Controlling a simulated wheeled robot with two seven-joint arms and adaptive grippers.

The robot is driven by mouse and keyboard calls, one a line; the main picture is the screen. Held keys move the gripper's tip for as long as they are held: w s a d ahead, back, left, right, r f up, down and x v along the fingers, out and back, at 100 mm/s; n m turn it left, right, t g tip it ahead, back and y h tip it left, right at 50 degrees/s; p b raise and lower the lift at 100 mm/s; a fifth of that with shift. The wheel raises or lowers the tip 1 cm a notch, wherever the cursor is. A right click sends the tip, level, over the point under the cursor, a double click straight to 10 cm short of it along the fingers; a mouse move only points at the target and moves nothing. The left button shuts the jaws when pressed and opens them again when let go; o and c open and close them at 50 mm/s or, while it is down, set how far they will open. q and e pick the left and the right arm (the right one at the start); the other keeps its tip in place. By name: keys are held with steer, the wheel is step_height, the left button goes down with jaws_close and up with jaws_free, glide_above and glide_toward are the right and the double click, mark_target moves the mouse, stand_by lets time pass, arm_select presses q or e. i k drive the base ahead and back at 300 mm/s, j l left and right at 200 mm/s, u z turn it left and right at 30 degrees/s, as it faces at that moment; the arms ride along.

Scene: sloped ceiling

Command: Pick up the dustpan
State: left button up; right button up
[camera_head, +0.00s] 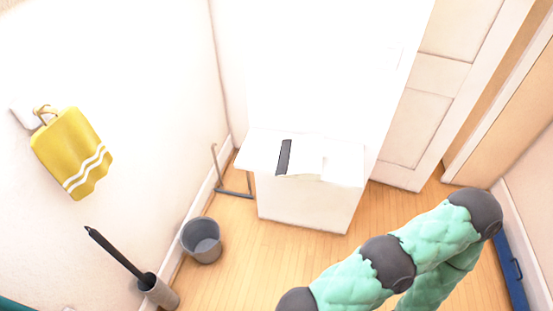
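No thing here can be named the dustpan with certainty. A blue flat object with a small dark handle-like part (511,262) lies on the floor along the right wall, partly hidden by my arm; it may be the dustpan. A grey tool with a thin upright handle and a flat bar at its foot (233,192) leans in the corner left of the white cabinet. My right arm crosses the lower right, bent at its joints, but its gripper is out of the picture. My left gripper does not show either.
A white cabinet (304,204) with a dark strip (284,156) on top stands at the back wall. A grey bin (202,240) and a brush holder (160,293) stand left. A yellow towel (72,153) hangs on the left wall. Wooden floor is clear in the middle.

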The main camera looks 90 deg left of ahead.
mark_target(300, 157)
steer(key=u, duration=2.7)
